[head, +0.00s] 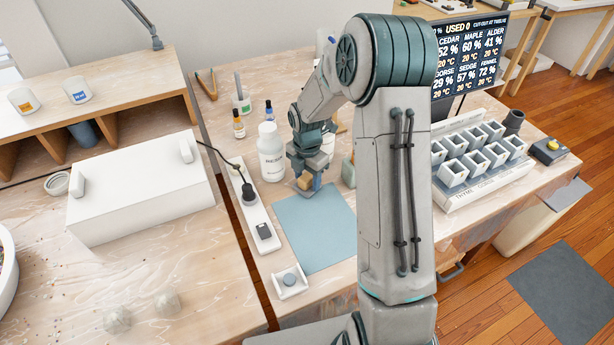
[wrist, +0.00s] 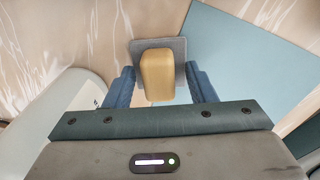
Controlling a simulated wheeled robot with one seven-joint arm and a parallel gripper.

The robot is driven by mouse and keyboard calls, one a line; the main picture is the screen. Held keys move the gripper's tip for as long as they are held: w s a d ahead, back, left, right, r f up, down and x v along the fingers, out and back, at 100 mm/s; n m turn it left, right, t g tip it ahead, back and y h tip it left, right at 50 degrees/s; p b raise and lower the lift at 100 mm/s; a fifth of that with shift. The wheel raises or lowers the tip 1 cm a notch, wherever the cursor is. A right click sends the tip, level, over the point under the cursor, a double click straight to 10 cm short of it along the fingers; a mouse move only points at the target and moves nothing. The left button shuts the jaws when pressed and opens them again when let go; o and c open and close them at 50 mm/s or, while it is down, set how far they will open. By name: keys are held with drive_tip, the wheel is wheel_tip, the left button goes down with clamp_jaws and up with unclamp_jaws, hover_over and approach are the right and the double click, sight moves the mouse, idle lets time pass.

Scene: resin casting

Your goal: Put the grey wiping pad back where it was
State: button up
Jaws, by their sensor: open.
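The grey wiping pad (wrist: 136,46) is a flat grey square with a tan block-shaped grip (wrist: 158,75) on top. In the wrist view it lies at or over the edge of the blue-green mat (wrist: 250,60); I cannot tell if it overlaps it. My gripper (wrist: 161,88) is open, with one blue finger on each side of the tan grip and visible gaps. In the head view my gripper (head: 306,172) is low at the mat's far edge (head: 318,225), with the tan grip (head: 304,183) at its tips. The pad's near part is hidden by the grip and my gripper.
A white bottle (head: 271,152) stands close left of my gripper. A white strip with a black plug (head: 250,195) runs left of the mat, and a small white tray (head: 290,281) is at its near end. Cups in a rack (head: 480,160) stand right. Most of the mat is clear.

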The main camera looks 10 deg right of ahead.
sight(307, 176)
wheel_tip(307, 176, up, 12)
drive_tip(key=p, duration=0.1)
drive_tip(key=s+r+m+t, duration=0.1)
drive_tip(key=s+r+m, duration=0.3)
drive_tip(key=s+m, duration=0.8)
drive_tip(key=s+r+m+t, duration=0.1)
drive_tip(key=s+r+m, duration=0.3)
drive_tip(key=s+m, duration=0.8)
drive_tip(key=shift+s+r+m+t, duration=0.2)
drive_tip(key=shift+s+m+t, duration=0.1)
drive_tip(key=shift+m, duration=0.2)
drive_tip(key=shift+w+a, duration=0.1)
